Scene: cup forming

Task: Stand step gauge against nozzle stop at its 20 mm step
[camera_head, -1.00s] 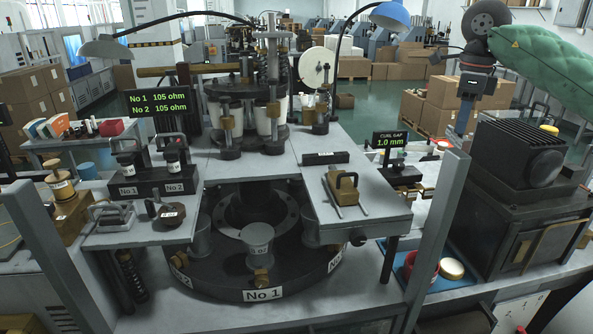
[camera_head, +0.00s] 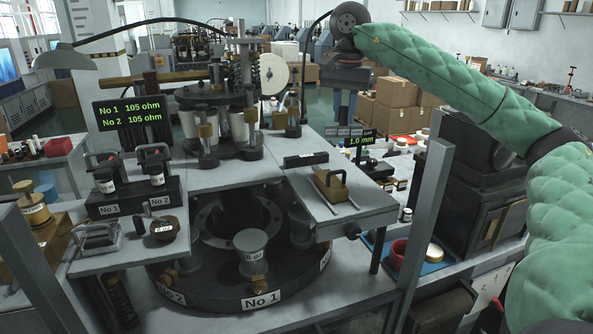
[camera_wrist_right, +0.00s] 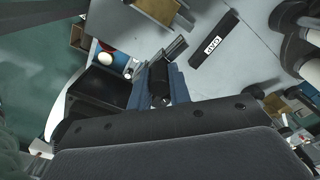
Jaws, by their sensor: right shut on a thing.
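My right gripper (camera_head: 343,114) hangs from the green-sleeved arm above the back right of the workbench. In the right wrist view its blue jaws (camera_wrist_right: 160,88) are shut on a dark piece with a grey metal end (camera_wrist_right: 177,47). In the head view a small pale-marked bar (camera_head: 343,131) shows under the jaws, in front of the gap display. It may be the step gauge; its steps are too small to read. I cannot tell for certain which part is the nozzle stop. My left gripper is not in view.
A black bar (camera_head: 306,160) marked GAP in the wrist view and a brass-handled block (camera_head: 331,186) lie on the grey plate (camera_head: 365,208). The gap display (camera_head: 362,139) reads 1.0 mm. A turntable (camera_head: 215,291) carries cups below. A grey post (camera_head: 424,215) stands at right.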

